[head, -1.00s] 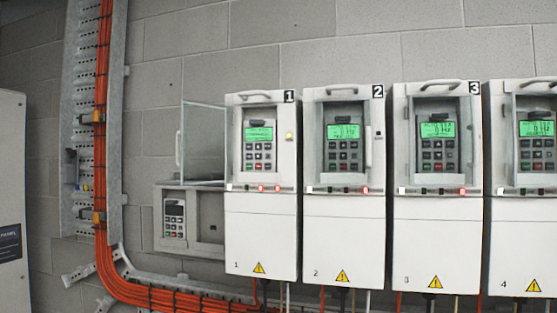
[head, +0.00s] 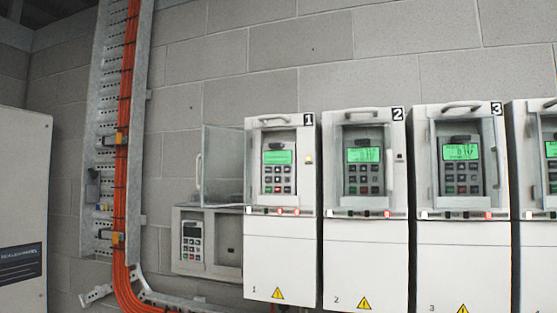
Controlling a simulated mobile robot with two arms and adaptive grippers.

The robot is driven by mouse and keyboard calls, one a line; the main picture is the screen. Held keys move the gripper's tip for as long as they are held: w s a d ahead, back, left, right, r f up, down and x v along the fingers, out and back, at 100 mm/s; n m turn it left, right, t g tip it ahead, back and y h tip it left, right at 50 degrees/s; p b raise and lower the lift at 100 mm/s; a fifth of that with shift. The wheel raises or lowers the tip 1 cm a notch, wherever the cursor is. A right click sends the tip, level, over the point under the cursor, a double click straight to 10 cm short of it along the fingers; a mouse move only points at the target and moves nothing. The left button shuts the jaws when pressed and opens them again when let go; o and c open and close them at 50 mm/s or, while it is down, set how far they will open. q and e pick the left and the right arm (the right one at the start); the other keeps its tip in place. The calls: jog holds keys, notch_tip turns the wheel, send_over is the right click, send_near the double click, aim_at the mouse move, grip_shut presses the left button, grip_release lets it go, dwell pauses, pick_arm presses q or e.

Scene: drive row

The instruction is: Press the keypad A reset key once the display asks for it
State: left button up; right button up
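Several white drive units stand in a row on the wall in the head view. Drive 1 (head: 281,250) carries a keypad (head: 277,176) with a lit green display (head: 277,157); its text is too small to read. Drive 2 (head: 365,262) and drive 3 (head: 462,262) have like keypads with green displays behind framed covers with handles. A separate keypad (head: 192,242) with a dark display sits in a grey box left of drive 1. No label "A" is readable on any keypad. Neither gripper is in view.
An open clear door (head: 226,165) stands out at the left of drive 1. Orange cables (head: 123,170) run down a metal cable tray (head: 105,215) on the block wall. A pale cabinet (head: 22,190) with a dark label stands at the far left.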

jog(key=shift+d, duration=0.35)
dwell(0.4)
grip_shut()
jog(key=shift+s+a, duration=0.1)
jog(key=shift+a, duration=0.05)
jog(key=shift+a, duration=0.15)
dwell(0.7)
